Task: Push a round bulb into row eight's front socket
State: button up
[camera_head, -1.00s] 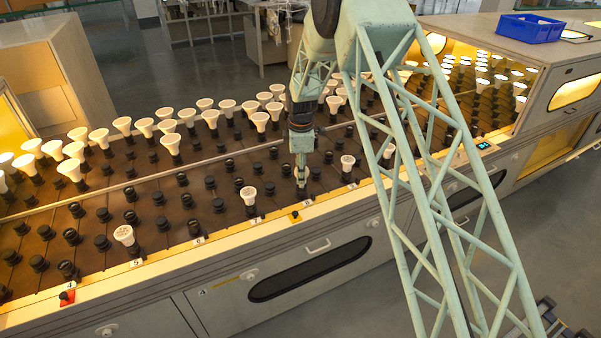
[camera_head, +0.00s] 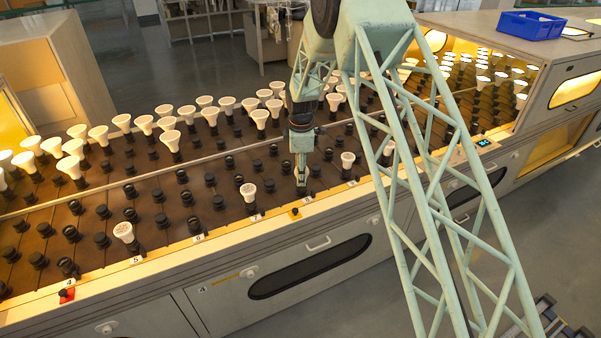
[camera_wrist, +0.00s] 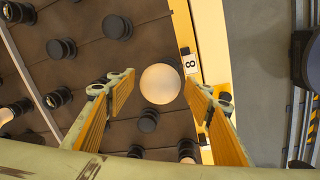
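A round pale bulb (camera_wrist: 160,84) sits between my fingertips in the wrist view, beside the number 8 label (camera_wrist: 190,64). In the head view only a whitish bit of it (camera_head: 301,172) shows at my gripper's tip. My gripper (camera_wrist: 160,88) points down over the front of row eight, with a finger on each side of the bulb and narrow gaps showing. The gripper is also seen in the head view (camera_head: 301,183). The socket below the bulb is hidden, so I cannot tell how deep the bulb sits.
Empty black sockets (camera_head: 219,202) fill much of the rack. An orange marker with a black knob (camera_head: 295,213) sits on the front edge. A blue bin (camera_head: 531,27) is far right.

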jog(key=shift+r, duration=0.1)
jog(key=r, duration=0.3)
jog(key=s+r, duration=0.1)
jog(key=r, duration=0.7)
jog(key=shift+s+d, duration=0.1)
jog(key=shift+s, duration=0.15)
jog(key=shift+s+r, duration=0.1)
jog(key=shift+r, duration=0.2)
jog(key=shift+r, duration=0.1)
dwell(1.4)
